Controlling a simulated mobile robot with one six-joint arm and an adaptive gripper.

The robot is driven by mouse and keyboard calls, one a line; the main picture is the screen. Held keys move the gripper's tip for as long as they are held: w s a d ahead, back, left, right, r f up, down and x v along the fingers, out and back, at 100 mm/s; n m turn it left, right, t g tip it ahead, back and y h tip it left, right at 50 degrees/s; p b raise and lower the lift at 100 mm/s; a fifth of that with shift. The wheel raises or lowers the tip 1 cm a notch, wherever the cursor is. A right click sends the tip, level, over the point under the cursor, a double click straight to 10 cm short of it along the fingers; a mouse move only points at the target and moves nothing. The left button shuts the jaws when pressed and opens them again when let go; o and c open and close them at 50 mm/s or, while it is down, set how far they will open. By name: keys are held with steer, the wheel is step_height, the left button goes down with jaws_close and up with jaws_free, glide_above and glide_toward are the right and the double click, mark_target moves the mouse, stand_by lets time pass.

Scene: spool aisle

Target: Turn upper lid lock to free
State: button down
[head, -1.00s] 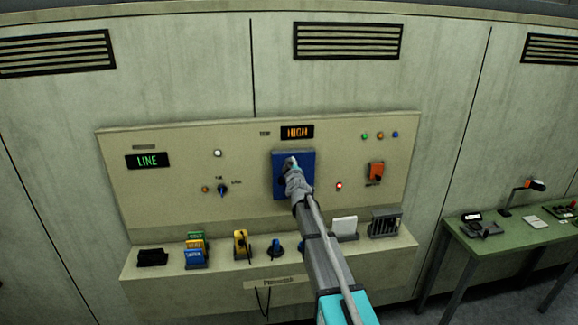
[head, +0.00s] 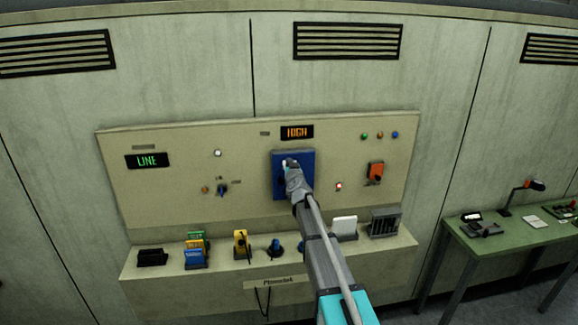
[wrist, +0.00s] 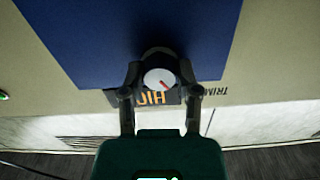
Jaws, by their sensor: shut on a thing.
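A blue lid panel (head: 308,182) is set on the beige control board below the orange HIGH display. In the wrist view, the blue panel (wrist: 150,30) fills the top middle. A round knob with a white face and a red mark (wrist: 158,79), which appears to be the upper lid lock, sits at the edge of the panel. My gripper (wrist: 160,71) is shut on this knob, one finger on each side. No lock or free wording is readable.
The green LINE display (head: 147,161) is at left and the HIGH display (head: 297,132) is just above the panel. An orange switch (head: 375,172) is to the right. The shelf below (head: 222,273) holds several small items. A green table (head: 505,240) stands at far right.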

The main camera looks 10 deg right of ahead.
steer(key=m, duration=0.6)
stand_by(0.4)
steer(key=shift+c, duration=1.7)
jaws_free()
steer(key=shift+w, duration=0.1)
steer(key=s, duration=1.2)
steer(key=shift+f, duration=0.1)
